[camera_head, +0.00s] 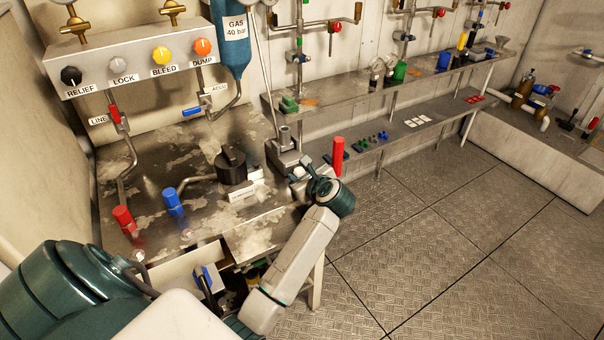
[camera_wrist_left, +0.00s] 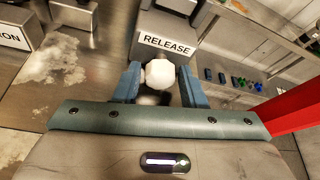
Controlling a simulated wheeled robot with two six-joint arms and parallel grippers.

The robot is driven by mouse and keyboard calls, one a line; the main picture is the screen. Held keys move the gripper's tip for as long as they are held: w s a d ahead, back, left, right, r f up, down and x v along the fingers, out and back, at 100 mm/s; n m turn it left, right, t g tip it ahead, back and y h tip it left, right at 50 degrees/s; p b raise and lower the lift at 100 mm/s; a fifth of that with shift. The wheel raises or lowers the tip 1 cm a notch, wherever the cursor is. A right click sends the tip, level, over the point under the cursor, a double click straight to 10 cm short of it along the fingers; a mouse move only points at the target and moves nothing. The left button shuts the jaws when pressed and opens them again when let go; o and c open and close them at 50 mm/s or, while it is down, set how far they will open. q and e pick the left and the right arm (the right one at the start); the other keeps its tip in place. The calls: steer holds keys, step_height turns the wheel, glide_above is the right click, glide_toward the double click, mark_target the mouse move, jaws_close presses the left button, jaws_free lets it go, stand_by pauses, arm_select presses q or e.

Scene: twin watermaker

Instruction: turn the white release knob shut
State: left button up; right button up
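The white release knob (camera_wrist_left: 160,73) is a faceted white knob below the RELEASE label (camera_wrist_left: 167,46) in the left wrist view. The two blue fingers of my left gripper (camera_wrist_left: 160,80) stand on either side of it, very close to its sides. I cannot tell whether they press on it. In the head view the knob (camera_head: 299,171) is small and white, at the right end of the metal bench. My left gripper (camera_head: 303,178) is at it there, with the fingers largely hidden by the wrist. My right gripper is not in view.
A red post (camera_head: 338,156) stands close behind my wrist and shows large at the right of the left wrist view. A black round knob (camera_head: 232,165) and red (camera_head: 123,217) and blue (camera_head: 172,201) handles are on the bench (camera_head: 150,172). The floor at right is clear.

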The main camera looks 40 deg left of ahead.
arm_select(q)
steer(key=c, duration=0.7)
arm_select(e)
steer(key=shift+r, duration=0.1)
arm_select(q)
steer(key=m+g+y+p, duration=0.1)
steer(key=m+g+p, duration=0.1)
steer(key=m, duration=0.1)
steer(key=shift+w+d+r, duration=0.1)
steer(key=shift+w, duration=0.05)
steer(key=shift+m+g, duration=0.3)
steer(key=shift+m, duration=0.2)
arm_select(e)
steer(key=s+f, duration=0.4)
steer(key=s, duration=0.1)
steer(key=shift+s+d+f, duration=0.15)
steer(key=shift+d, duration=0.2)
arm_select(q)
steer(key=o, duration=0.7)
steer(key=shift+d, duration=0.1)
